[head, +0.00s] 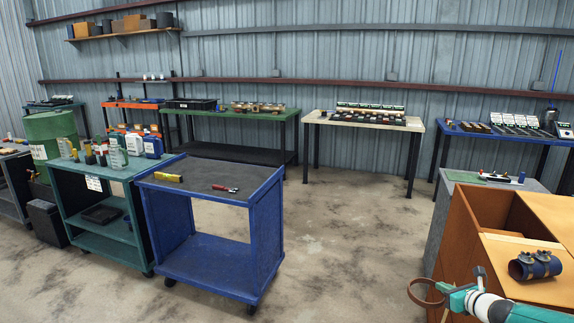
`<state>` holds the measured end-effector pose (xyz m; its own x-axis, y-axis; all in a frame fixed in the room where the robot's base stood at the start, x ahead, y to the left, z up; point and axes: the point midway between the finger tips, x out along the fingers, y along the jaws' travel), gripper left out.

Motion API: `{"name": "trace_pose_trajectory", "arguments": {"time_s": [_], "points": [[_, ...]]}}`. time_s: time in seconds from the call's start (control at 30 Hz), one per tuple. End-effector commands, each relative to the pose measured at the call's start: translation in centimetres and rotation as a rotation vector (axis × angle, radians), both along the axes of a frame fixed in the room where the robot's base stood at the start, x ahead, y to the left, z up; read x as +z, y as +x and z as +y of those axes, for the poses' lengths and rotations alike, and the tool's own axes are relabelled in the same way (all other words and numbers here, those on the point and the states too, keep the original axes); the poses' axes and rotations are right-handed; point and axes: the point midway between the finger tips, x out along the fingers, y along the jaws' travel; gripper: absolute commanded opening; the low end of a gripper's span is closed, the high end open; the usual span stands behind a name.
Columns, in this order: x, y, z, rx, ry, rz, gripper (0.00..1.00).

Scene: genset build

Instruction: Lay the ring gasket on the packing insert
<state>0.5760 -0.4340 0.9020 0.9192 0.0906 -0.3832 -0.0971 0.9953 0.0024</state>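My gripper (450,294) is at the lower right, teal and white, reaching toward the left. A thin brown ring, the ring gasket (410,292), sticks out from its fingertips, tilted and clear of any surface. The fingers appear shut on the ring's right edge; the grip itself is small in view. An orange-brown wooden crate (462,236) stands just beyond and to the right of the gripper. A lighter tan panel (503,250) in its near part looks like the packing insert, though I cannot be sure. The picture's right edge cuts it off.
A dark blue pipe piece with clamps (535,265) lies on the tan panel. A grey bench (447,195) stands behind the crate. A blue cart (205,199) and a green cart (72,175) stand left. The concrete floor between is clear.

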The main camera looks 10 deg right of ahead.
Motion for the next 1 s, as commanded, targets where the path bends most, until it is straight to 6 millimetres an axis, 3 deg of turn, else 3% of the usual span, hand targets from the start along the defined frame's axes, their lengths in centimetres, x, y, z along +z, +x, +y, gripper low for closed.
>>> {"name": "trace_pose_trajectory", "arguments": {"time_s": [0.13,0.5,1.0], "points": [[-2.5,0.1,1.5,-0.020,0.009,-0.002,0.00],[-6.5,0.5,4.3,-0.052,0.006,-0.005,0.00],[-13.1,0.8,10.9,-0.095,-0.003,-0.002,0.00]]}}
